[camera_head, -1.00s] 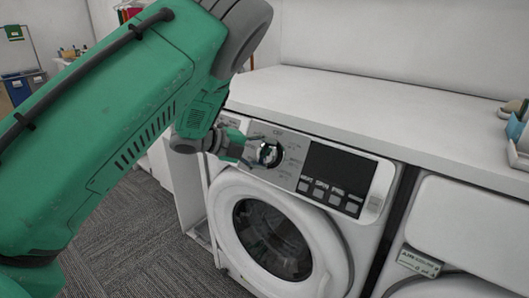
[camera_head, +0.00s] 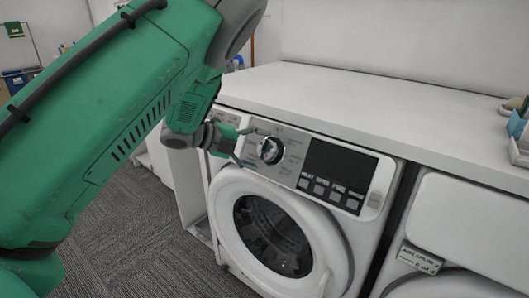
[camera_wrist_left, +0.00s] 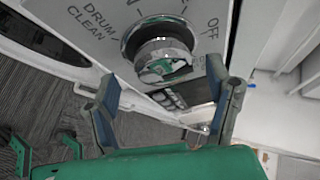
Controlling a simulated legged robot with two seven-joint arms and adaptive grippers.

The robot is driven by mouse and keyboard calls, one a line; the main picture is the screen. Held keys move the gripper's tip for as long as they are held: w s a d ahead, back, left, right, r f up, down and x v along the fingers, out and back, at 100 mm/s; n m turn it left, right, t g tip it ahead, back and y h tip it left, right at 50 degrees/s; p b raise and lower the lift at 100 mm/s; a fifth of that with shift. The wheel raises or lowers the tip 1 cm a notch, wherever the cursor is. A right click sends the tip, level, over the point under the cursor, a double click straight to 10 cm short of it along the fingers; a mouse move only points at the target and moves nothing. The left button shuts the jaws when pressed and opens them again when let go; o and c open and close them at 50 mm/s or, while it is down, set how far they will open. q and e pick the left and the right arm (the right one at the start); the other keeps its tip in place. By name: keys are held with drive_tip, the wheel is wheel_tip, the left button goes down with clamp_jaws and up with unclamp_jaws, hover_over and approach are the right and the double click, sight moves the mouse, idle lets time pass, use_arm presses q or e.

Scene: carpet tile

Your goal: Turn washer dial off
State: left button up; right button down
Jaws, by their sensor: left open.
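The washer dial (camera_head: 270,150) is a round chrome knob on the washer's grey control panel, left of the dark display. It also shows in the left wrist view (camera_wrist_left: 160,48), with "OFF" printed to its right and "DRUM CLEAN" to its left. I cannot tell which mark it points to. My left gripper (camera_head: 250,147) is open and empty just left of the dial in the head view. In the left wrist view its fingers (camera_wrist_left: 163,88) are spread wide, with the dial beyond the gap between them. My right gripper is not in view.
The white washer (camera_head: 335,225) has its round door shut below the panel. A white countertop (camera_head: 370,105) runs above it. A second machine (camera_head: 465,225) stands at the right. A blue holder (camera_head: 518,128) sits on the countertop's right end. Grey carpet (camera_head: 140,235) is clear at the left.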

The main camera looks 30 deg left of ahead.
use_arm(q)
drive_tip(key=v, duration=0.9)
drive_tip(key=shift+s+a, duration=0.2)
drive_tip(key=shift+s, duration=0.1)
